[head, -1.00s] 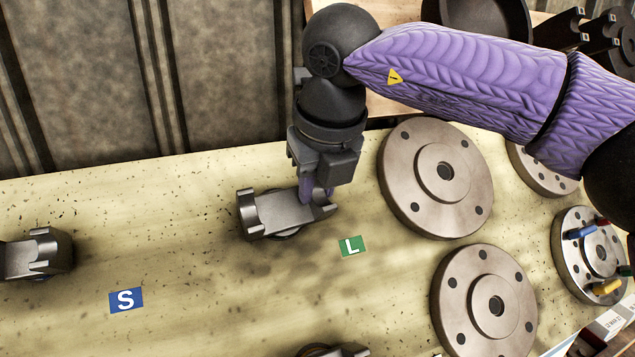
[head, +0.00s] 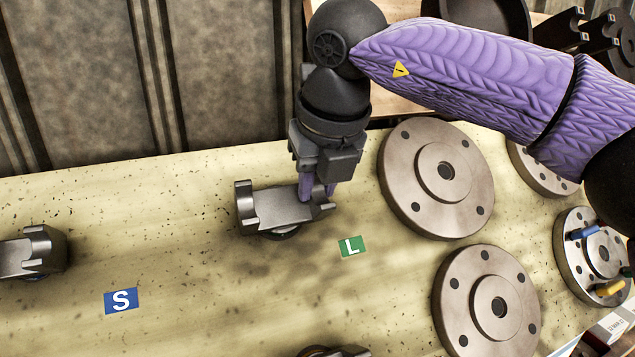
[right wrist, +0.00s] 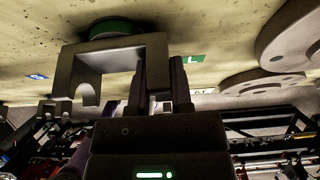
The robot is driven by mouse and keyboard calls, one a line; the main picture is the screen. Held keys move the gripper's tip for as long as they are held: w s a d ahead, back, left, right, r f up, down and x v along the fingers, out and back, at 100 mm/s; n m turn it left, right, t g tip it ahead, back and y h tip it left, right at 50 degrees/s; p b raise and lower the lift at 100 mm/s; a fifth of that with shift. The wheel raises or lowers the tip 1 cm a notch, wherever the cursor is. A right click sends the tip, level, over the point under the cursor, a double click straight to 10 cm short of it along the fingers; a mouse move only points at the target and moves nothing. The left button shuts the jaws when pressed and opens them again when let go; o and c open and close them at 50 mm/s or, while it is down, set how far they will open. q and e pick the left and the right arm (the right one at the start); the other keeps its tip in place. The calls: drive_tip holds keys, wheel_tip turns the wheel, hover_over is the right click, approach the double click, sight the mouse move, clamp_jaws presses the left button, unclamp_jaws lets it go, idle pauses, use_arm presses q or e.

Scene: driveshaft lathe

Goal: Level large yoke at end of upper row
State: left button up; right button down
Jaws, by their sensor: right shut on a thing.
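A large grey metal yoke (head: 280,208) sits in the upper row on the bench, above the green "L" label (head: 352,247). A dark round base shows under it in the head view. In the right wrist view, the yoke (right wrist: 108,52) shows its forked end at left and a green disc (right wrist: 116,27) on its far side. My right gripper (head: 317,190) comes from above and is shut on the yoke's right end. Its fingers (right wrist: 166,80) hide part of that end in the wrist view. My left gripper is not in view.
Another yoke (head: 30,253) lies at the left edge, above the blue "S" label (head: 121,300). Large flanged discs (head: 405,190) (head: 465,325) lie close to the right. A part (head: 333,352) is cut off at the bottom edge. Bench between the labels is clear.

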drive_tip(key=shift+w, duration=0.1)
idle(0.4)
drive_tip(key=shift+c, duration=2.2)
unclamp_jaws()
drive_tip(key=shift+f, duration=0.1)
